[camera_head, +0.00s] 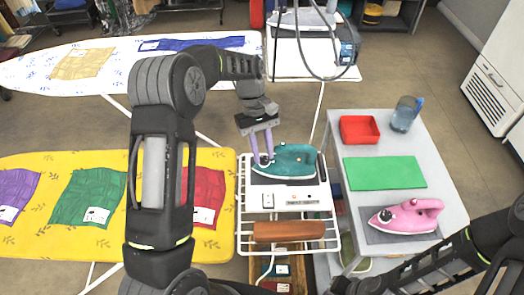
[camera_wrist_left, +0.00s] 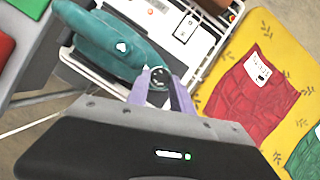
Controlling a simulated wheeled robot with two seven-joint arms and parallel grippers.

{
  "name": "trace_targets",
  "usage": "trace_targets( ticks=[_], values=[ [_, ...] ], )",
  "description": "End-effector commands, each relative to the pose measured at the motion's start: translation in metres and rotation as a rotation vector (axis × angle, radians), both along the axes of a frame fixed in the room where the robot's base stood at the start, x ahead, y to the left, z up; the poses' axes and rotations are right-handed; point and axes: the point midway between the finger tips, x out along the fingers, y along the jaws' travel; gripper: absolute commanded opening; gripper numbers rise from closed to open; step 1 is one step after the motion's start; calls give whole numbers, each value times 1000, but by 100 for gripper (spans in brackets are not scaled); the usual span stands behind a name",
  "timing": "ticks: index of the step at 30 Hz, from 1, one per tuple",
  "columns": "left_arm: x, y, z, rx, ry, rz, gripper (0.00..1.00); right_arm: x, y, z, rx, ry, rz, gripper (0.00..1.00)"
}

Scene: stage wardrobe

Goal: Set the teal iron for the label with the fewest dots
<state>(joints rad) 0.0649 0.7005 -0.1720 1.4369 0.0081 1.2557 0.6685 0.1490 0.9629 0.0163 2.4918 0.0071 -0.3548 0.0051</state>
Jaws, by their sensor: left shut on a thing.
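The teal iron (camera_head: 290,163) rests on a white panel on the wire rack (camera_head: 241,215); its body also shows in the left wrist view (camera_wrist_left: 110,45). My left gripper (camera_head: 264,158) has its purple fingers on either side of a dark round dial (camera_wrist_left: 159,76) at the iron's end, shut on it. Purple (camera_head: 15,190), green (camera_head: 85,190) and red (camera_head: 207,185) cloths with white labels lie on the yellow board. The red cloth's label (camera_wrist_left: 258,66) shows in the wrist view, but its marks are too small to count.
A grey table (camera_head: 440,165) at right holds a red tray (camera_head: 360,129), green mat (camera_head: 385,172), blue-handled jug (camera_head: 404,115) and pink iron (camera_head: 408,216). A white board (camera_head: 110,60) with cloths and another ironing station (camera_head: 305,55) stand behind. A brown roll (camera_head: 288,231) lies at the rack's front.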

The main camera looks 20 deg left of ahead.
Motion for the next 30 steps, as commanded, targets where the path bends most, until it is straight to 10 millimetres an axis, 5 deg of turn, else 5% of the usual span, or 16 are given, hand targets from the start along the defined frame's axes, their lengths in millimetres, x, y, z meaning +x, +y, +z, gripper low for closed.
trace_targets(
  ticks=[18, 19, 26, 30],
  values=[
    [1, -2, 0, -2, -1, -61, 0, 0, 0, 0, 0, 0, 0, 0],
    [1, -2, 0, -2, -1, -61, 29, 0, 0, 0, 0, 0, 0, 0],
    [1, -1, 0, -1, -1, -60, 48, 0, 0, 0, 0, 0, 0, 0],
    [1, -1, 0, 0, -1, -59, 49, 0, 0, 0, 0, 0, 0, 0]
  ],
)
